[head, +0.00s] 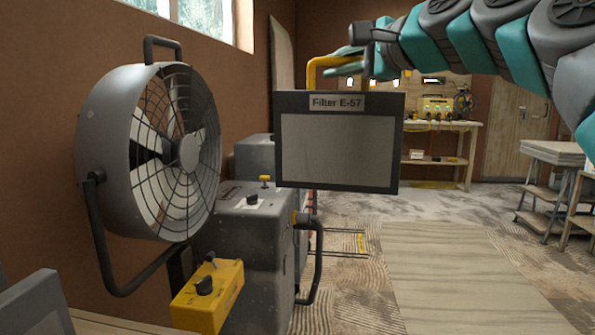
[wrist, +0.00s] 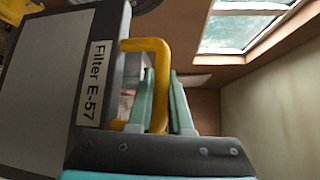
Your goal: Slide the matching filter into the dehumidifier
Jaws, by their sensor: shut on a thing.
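A flat filter (head: 338,150) with a dark frame, a grey panel and the label "Filter E-57" hangs upright in the air in the head view. It also shows in the wrist view (wrist: 45,85), with its label turned sideways. My gripper (head: 345,66) is shut on the filter's yellow handle; the wrist view shows the two green fingers (wrist: 165,105) either side of the handle. A grey machine (head: 245,245), which may be the dehumidifier, stands behind and below the filter at left. Its filter slot is not visible, and the filter hides part of the area behind it.
A large caged fan (head: 165,150) stands at left, with a yellow control box (head: 207,295) below it. Another grey unit (head: 252,155) stands farther back. A workbench (head: 440,125) is at the back, and stacked boards (head: 565,153) are at right. The middle floor (head: 450,265) is clear.

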